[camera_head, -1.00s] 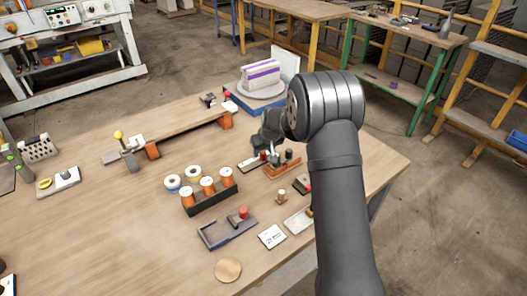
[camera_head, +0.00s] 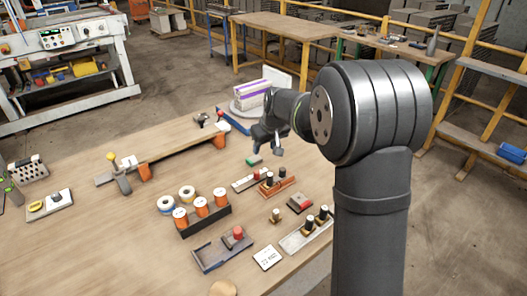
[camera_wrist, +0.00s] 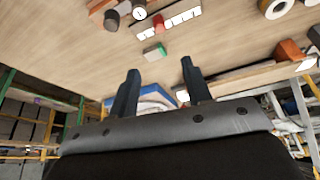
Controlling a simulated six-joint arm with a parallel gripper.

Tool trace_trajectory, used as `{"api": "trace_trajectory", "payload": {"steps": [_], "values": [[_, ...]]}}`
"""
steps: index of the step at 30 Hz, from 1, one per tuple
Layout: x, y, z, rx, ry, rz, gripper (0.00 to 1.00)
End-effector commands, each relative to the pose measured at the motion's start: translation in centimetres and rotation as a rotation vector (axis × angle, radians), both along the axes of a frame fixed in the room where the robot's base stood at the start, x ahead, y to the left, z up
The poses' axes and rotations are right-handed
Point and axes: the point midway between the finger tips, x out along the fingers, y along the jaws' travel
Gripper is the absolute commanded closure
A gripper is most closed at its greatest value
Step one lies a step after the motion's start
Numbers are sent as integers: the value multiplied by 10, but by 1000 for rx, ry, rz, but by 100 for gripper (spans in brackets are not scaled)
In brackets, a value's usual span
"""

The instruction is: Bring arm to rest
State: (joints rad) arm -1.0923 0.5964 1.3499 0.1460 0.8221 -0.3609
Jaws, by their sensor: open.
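My gripper (camera_head: 268,148) is above the far right part of the wooden workbench (camera_head: 120,222) in the head view. In the wrist view my gripper (camera_wrist: 158,80) shows two dark fingers spread apart, with nothing between them. A small green-topped block (camera_wrist: 155,52) lies on the bench beyond the fingertips. It also shows in the head view (camera_head: 254,160), just below the gripper. My arm (camera_head: 372,200) stands at the right of the head view and hides part of the background.
Orange-wrapped cylinders (camera_head: 201,207) stand in a dark holder mid-bench. A raised plank (camera_head: 170,144) and a white-and-purple block (camera_head: 252,95) are farther back.

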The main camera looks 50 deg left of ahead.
Motion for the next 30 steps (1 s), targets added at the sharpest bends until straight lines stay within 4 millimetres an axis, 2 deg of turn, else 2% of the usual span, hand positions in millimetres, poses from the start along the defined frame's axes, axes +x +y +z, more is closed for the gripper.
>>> {"api": "trace_trajectory", "payload": {"steps": [10,14,20,30], "values": [[0,-1,2,0,0,0,55],[0,1,-3,-1,0,0,55],[2,11,-29,-3,1,0,55],[6,35,-88,-3,1,1,55]]}}
